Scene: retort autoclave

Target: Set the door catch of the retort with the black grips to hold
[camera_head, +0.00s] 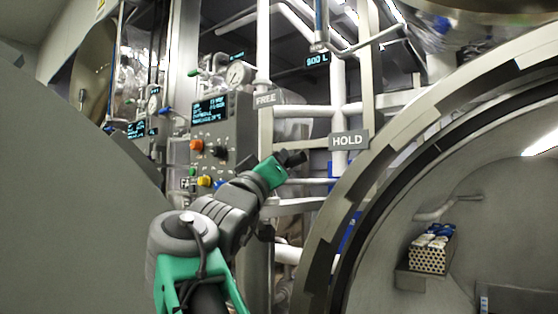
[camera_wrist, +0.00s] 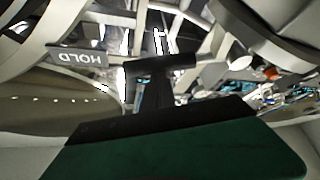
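My gripper (camera_head: 284,164), green with dark ends, is raised in the middle of the head view. It is between the FREE plate (camera_head: 265,99), up and left, and the HOLD plate (camera_head: 348,140), to the right. A short black bar (camera_head: 293,158) shows at its tip. In the wrist view a black T-shaped piece (camera_wrist: 160,68) stands in front of the green gripper body. I cannot tell whether this is the catch's grip or my fingers, nor whether the fingers are closed. The HOLD plate shows upside down in the wrist view (camera_wrist: 77,57), left of the T-shaped piece.
The open round retort mouth (camera_head: 350,218) fills the right side, with a perforated crate (camera_head: 430,260) inside. A large grey disc (camera_head: 70,210) covers the left. A control panel (camera_head: 222,130) with coloured knobs stands behind my arm. White pipes (camera_head: 305,111) run behind the plates.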

